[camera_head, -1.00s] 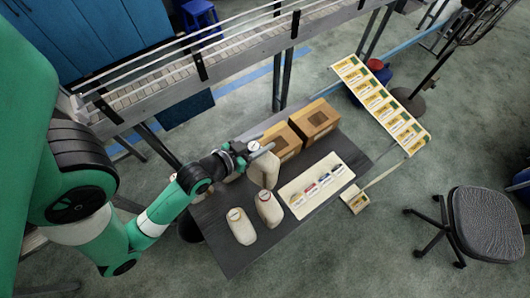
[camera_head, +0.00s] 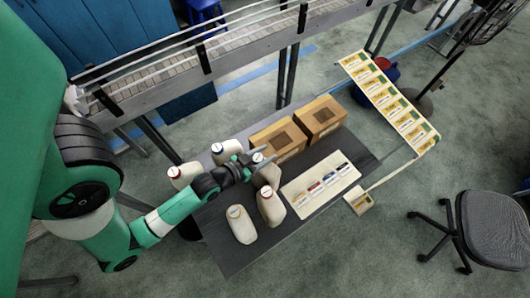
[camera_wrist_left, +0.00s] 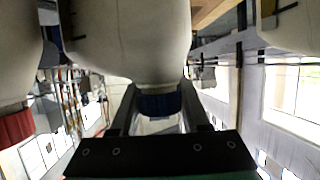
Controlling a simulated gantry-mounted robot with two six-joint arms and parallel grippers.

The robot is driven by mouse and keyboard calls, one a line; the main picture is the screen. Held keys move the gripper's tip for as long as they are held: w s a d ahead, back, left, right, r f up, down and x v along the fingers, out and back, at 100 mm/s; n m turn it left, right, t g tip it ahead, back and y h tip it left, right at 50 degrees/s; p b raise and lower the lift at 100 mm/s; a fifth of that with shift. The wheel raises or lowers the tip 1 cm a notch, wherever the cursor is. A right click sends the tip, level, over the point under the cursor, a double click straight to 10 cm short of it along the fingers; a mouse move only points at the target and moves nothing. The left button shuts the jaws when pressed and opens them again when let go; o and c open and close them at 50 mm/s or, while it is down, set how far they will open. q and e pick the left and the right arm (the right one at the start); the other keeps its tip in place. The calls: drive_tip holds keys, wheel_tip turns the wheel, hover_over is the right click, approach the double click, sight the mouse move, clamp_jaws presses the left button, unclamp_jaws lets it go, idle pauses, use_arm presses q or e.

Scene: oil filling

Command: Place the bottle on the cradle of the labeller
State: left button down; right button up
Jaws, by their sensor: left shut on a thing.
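My left gripper (camera_head: 250,164) is shut on the neck of a cream bottle (camera_head: 268,176) with a dark blue cap (camera_head: 258,157). In the left wrist view this bottle (camera_wrist_left: 130,40) fills the upper middle, with its blue cap (camera_wrist_left: 160,103) between the fingers. The head view does not show clearly whether its base touches the table. At the right stands the labeller, seen as a slanted strip of yellow and green labels (camera_head: 391,103) with a narrow band running to one label (camera_head: 359,200). I cannot make out its cradle clearly. My right gripper is not in view.
Two red-capped bottles (camera_head: 271,207) (camera_head: 241,229) stand close in front of the held one. Two more (camera_head: 226,151) (camera_head: 183,175) stand behind my arm. Open cardboard boxes (camera_head: 319,117) and a pale board with coloured pieces (camera_head: 318,185) share the dark table (camera_head: 231,259). A conveyor (camera_head: 235,45) runs behind.

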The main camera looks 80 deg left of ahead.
use_arm(q)
drive_tip(key=shift+r, duration=0.1)
drive_tip(key=c, duration=0.8)
unclamp_jaws()
drive_tip(key=shift+f, duration=0.2)
drive_tip(key=o, duration=0.4)
drive_tip(key=shift+r, duration=0.3)
drive_tip(key=v, duration=1.2)
drive_tip(key=shift+f+p, duration=0.15)
drive_tip(key=shift+p, duration=0.25)
